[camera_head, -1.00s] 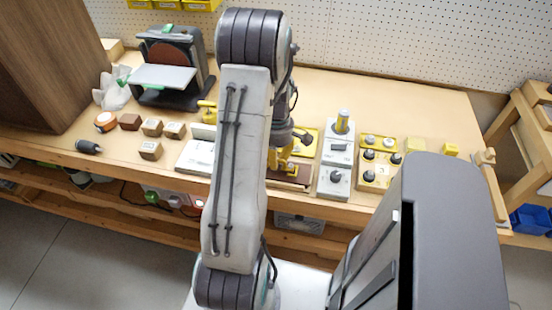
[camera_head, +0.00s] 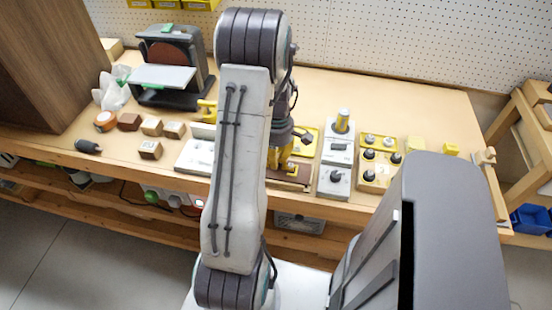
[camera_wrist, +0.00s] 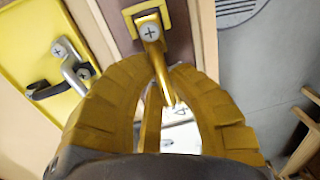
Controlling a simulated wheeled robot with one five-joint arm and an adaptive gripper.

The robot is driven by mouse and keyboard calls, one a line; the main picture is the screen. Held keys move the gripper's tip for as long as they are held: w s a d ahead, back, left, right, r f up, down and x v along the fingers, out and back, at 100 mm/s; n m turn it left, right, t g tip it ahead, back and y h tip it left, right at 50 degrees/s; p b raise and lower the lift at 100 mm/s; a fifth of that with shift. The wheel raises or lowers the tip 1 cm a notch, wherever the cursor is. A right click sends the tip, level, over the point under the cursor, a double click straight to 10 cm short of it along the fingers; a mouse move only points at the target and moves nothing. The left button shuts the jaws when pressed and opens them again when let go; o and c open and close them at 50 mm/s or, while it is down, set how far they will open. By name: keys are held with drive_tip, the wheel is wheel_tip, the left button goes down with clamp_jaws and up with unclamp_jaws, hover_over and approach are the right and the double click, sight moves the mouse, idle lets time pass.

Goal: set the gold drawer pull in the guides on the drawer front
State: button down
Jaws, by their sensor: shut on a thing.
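My gripper (camera_wrist: 166,80) has yellow ribbed fingers closed on the gold drawer pull (camera_wrist: 156,52). The pull is a narrow gold bar with a pale cross-marked round spot near its far end. That end lies at the yellow guides (camera_wrist: 166,8) on the dark brown drawer front (camera_wrist: 122,24). I cannot tell whether it is seated between them or just above. The near part of the pull is between the fingers and partly hidden. In the head view my gripper (camera_head: 284,158) is low over the brown drawer front (camera_head: 292,171), half hidden behind my arm.
A yellow plate (camera_wrist: 22,50) with a dark hook and metal lever lies left of the drawer front in the wrist view. In the head view, a grey switch panel (camera_head: 336,160) and a yellow knob board (camera_head: 372,176) stand to the right. Wooden blocks (camera_head: 150,149) and a sander lie left.

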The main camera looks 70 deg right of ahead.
drive_tip(key=shift+f+b, duration=0.5)
drive_tip(key=shift+f, duration=0.05)
idle(0.7)
idle(0.3)
drive_tip(key=c, duration=0.8)
unclamp_jaws()
drive_tip(key=shift+c, duration=0.2)
drive_tip(key=shift+r, duration=0.15)
drive_tip(key=shift+r+p, duration=2.55)
drive_tip(key=shift+r, duration=0.8)
